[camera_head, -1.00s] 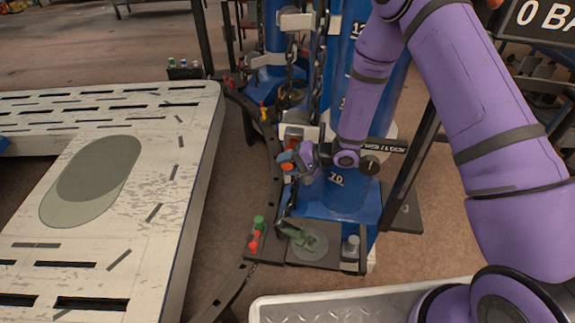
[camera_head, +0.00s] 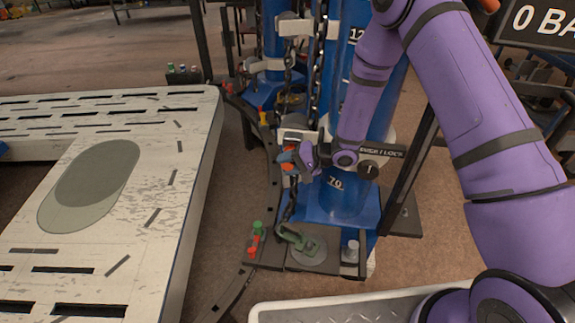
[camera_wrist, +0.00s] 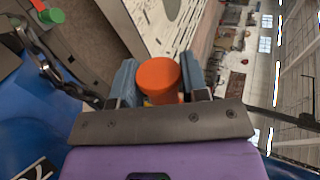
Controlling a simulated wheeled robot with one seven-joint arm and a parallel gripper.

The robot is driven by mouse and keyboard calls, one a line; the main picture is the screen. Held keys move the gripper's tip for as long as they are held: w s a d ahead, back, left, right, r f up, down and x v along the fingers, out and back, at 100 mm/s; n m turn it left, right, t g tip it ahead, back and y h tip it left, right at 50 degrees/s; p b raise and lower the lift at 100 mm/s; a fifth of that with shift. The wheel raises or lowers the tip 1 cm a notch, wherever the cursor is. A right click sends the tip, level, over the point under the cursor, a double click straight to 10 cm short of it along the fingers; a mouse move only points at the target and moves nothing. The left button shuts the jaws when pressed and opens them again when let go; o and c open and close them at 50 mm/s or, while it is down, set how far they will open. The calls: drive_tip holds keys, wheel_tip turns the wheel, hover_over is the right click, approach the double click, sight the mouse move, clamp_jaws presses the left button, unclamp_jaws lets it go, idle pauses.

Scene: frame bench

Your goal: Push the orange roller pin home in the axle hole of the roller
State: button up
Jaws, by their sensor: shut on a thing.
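The orange roller pin (camera_wrist: 158,78) is between my gripper's two blue-grey fingers in the wrist view, its round orange head toward the camera. My gripper (camera_wrist: 160,90) is shut on it. In the head view my gripper (camera_head: 290,158) is at the front left of the blue column, beside a light bracket, with a bit of orange at its fingertips. The roller and its axle hole are not clearly visible; the bracket and my gripper crowd that spot. I cannot tell how deep the pin sits.
A chain (camera_head: 318,75) hangs along the blue column (camera_head: 345,192). A green hook (camera_head: 297,238) lies on the base plate. A plate marked PUSH / LOCK (camera_head: 388,150) is right of my wrist. A pale slotted table (camera_head: 150,225) stands left, a metal tray (camera_head: 350,312) in front.

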drive_tip(key=shift+w+d, duration=0.15)
drive_tip(key=shift+w, duration=0.3)
drive_tip(key=o, duration=1.2)
drive_tip(key=shift+c, duration=0.2)
drive_tip(key=shift+s, duration=0.15)
